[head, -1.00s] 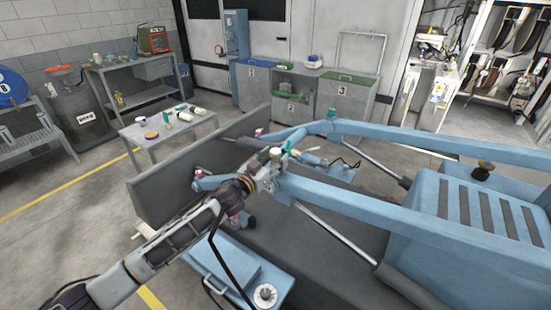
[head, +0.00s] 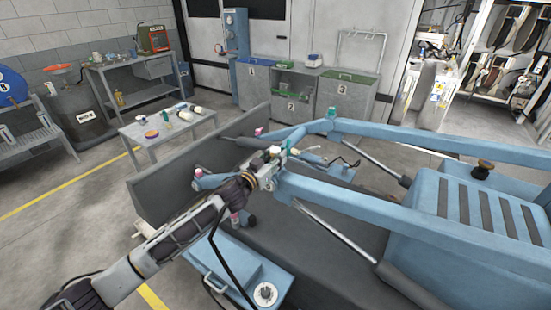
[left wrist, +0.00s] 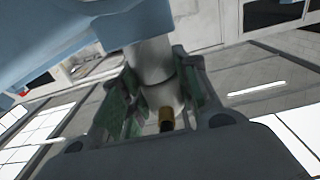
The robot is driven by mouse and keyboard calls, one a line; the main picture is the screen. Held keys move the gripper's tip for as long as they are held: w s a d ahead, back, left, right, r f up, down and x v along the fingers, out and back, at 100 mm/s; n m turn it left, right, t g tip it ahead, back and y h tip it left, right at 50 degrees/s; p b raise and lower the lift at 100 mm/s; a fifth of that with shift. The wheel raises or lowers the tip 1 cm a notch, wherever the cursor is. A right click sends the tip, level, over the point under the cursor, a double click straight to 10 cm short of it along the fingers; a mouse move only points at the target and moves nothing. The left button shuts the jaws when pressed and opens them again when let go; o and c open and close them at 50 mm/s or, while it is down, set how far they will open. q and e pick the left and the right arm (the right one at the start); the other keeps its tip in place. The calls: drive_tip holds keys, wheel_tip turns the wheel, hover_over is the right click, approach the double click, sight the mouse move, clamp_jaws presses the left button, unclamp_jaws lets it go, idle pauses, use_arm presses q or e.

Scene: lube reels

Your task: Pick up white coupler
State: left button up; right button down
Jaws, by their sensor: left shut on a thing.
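My left gripper (head: 272,162) is at the blue lift arms in the middle of the head view. In the left wrist view its green-padded fingers (left wrist: 160,105) are closed around a white cylinder, the white coupler (left wrist: 152,62). A small brass-coloured tip with a dark end (left wrist: 166,118) shows at the near end. The far end of the coupler is close to a blue part, and I cannot tell whether they touch. In the head view the coupler is mostly hidden by the gripper. My right gripper does not show.
Blue lift arms (head: 400,137) and a ribbed blue housing (head: 480,215) fill the right side. A blue box (head: 235,270) lies below my left arm. A small table (head: 150,131) with bottles and jars stands back left. Numbered bins (head: 345,102) line the back wall.

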sight(275, 149)
use_arm(q)
drive_tip(key=c, duration=0.3)
drive_tip(key=shift+r, duration=0.15)
drive_tip(key=shift+r, duration=4.9)
